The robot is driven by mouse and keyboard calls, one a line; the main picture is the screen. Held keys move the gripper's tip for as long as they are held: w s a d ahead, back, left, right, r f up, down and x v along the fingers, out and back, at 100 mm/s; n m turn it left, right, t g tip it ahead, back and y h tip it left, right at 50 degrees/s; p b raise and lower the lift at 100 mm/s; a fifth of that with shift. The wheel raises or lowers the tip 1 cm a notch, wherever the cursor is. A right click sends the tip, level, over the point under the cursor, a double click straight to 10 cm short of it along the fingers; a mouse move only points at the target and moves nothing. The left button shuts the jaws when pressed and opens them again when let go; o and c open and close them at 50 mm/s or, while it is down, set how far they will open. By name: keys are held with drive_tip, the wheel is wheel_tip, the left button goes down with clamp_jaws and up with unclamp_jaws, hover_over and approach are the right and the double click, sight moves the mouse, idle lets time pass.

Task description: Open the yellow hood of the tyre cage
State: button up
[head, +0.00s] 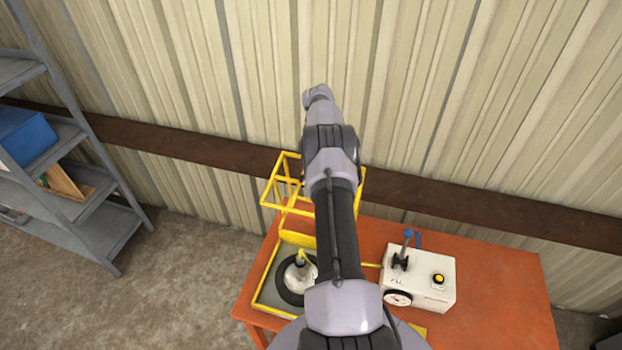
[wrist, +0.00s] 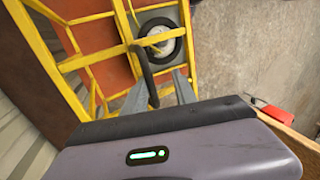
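The yellow hood (head: 268,196) of the tyre cage is a frame of yellow bars. In the head view it stands raised at the back of the orange table, partly hidden by my arm. The tyre (head: 284,284) on its pale wheel lies uncovered in the grey tray (head: 262,291) below. In the wrist view, yellow bars of the hood (wrist: 97,102) cross the left and top, and the tyre (wrist: 160,42) shows beyond. My gripper (wrist: 160,92) has its fingers apart, with a dark curved handle (wrist: 143,68) between them. Contact with the handle is unclear. My gripper is hidden in the head view.
A white control box (head: 432,284) with a blue-topped lever, button and gauge stands right of the cage on the orange table (head: 500,285). A ribbed metal wall (head: 450,110) rises close behind. Grey shelves (head: 95,225) stand at left, with floor between them and the table.

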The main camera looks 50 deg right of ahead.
wheel_tip(320, 180, up, 3)
drive_tip(key=shift+w+r+b, duration=0.1)
drive_tip(key=shift+r+b, duration=0.1)
drive_tip(key=shift+b, duration=0.4)
drive_tip(key=s+a+r+b, duration=0.1)
drive_tip(key=s+a+b, duration=0.4)
drive_tip(key=s+a, duration=0.6)
drive_tip(key=shift+a+r, duration=0.3)
drive_tip(key=shift+a, duration=0.1)
